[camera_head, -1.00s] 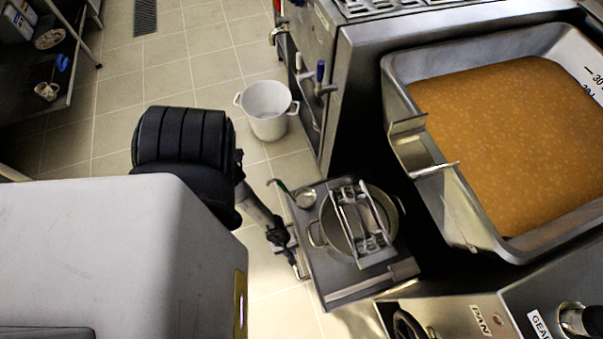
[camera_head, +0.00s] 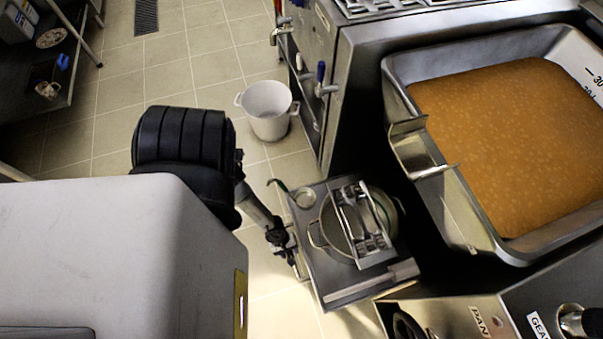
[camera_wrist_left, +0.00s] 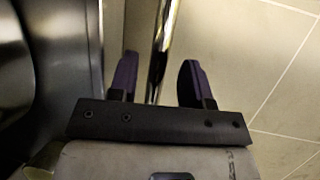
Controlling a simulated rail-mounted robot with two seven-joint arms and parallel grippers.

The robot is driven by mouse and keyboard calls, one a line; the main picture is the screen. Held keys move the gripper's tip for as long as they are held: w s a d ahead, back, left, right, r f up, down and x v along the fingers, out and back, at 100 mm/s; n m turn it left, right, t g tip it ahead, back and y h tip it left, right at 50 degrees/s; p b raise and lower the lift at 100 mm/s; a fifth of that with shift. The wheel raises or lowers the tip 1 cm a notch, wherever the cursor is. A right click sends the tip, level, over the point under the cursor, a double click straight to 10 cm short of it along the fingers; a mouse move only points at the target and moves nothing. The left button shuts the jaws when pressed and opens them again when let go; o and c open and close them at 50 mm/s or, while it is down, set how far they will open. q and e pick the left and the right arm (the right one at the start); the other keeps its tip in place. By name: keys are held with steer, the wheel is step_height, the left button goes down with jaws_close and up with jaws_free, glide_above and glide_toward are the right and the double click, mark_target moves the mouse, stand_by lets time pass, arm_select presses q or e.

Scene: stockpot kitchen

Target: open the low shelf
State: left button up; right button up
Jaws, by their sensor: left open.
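The low shelf (camera_head: 333,287) is a flat metal platform low beside the cooker, seen left of the big pan in the head view. A steel pot with a metal rack over it and a ladle (camera_head: 305,198) are on it. My left gripper (camera_head: 292,262) is at the shelf's left edge, its fingers small and partly hidden. In the left wrist view my left gripper (camera_wrist_left: 158,80) is open, with a shiny vertical bar (camera_wrist_left: 163,45), apparently the shelf's handle, between its two dark fingers. Whether the fingers touch the bar is unclear. My right gripper is out of view.
A large tilting pan (camera_head: 450,205) full of orange-brown food stands at the right. A white pot (camera_head: 267,110) stands on the tiled floor behind the shelf. The floor left of the shelf looks clear. A dark rack (camera_head: 60,85) is at the far left.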

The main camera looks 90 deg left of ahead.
arm_select(q)
steer(key=p+v, duration=0.9)
steer(key=v, duration=0.4)
steer(key=shift+a+r, duration=0.15)
steer(key=shift+r, duration=0.2)
steer(key=shift+s, duration=0.1)
